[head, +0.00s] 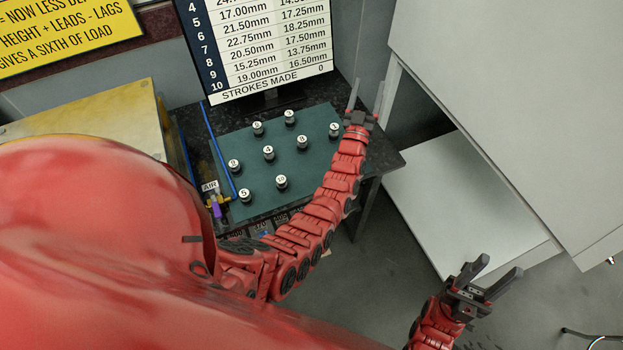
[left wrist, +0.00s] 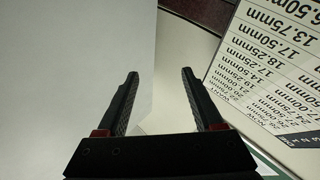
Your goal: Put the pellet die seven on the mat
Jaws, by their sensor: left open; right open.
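The dark green mat (head: 215,207) lies on the dark table. Several black dies with white numbered tops stand upright on it. The rightmost die (head: 334,130) has a top that could read 1 or 7; I cannot tell. No die is clearly readable as seven. My left gripper (head: 366,97) is open and empty, beyond the mat's right edge and near that rightmost die. In the left wrist view its two fingers (left wrist: 160,103) are apart with nothing between them. My right gripper (head: 496,279) is open and empty over the floor at lower right, away from the table.
A number board (head: 265,50) stands behind the mat, close to the left gripper's side. White cabinets (head: 520,90) and a low white surface (head: 465,200) are at right. A blue rod (head: 217,150) runs along the mat's left side, by an AIR label (head: 209,187).

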